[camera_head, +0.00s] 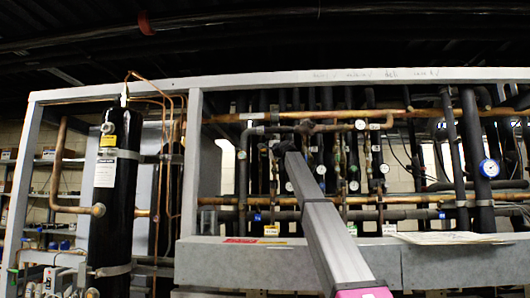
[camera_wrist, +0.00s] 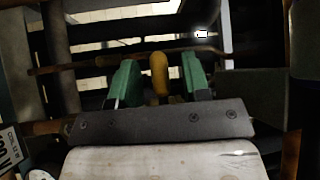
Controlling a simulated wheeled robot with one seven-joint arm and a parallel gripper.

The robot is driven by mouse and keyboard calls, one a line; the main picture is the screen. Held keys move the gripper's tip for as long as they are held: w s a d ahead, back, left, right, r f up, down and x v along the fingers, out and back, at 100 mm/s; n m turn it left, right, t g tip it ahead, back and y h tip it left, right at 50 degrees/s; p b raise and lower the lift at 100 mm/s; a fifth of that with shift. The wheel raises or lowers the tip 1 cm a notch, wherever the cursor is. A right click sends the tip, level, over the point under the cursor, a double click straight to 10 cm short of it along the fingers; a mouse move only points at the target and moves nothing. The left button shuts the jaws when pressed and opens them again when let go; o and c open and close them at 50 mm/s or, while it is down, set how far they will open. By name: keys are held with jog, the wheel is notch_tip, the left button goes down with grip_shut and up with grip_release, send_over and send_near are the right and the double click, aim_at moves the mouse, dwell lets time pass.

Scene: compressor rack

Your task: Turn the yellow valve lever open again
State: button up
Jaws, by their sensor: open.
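The yellow valve lever (camera_wrist: 159,72) shows in the wrist view as a rounded yellow handle, roughly upright. My gripper (camera_wrist: 160,66) has two green fingers, one on each side of the lever. The fingers are apart, and dark gaps show between each finger and the lever. The lower end of the lever is hidden behind the dark gripper body. In the head view my arm reaches up into the pipework, and I cannot make out the lever there.
A grey rack frame (camera_head: 193,165) and a grey beam (camera_head: 240,262) border the pipework. Copper pipes (camera_head: 420,199), dark pipes and several gauges stand close around my arm. A tall black cylinder (camera_head: 117,190) stands at the left. In the wrist view a copper pipe (camera_wrist: 95,64) runs behind the fingers.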

jog(key=shift+a, duration=0.1)
grip_shut()
jog(key=shift+f, duration=0.15)
jog(key=shift+d+f+n+g+h, duration=0.35)
jog(key=shift+f+n+g+h, duration=0.3)
jog(key=shift+n+h, duration=0.4)
jog(key=shift+d+f+n+g+h, duration=0.3)
jog(key=shift+f+n+g+h, duration=0.2)
jog(key=shift+n+g+h, duration=0.4)
jog(key=shift+d+f+n+g+h, duration=0.35)
jog(key=shift+f+n+g+h, duration=0.2)
jog(key=shift+n+h, duration=0.65)
grip_release()
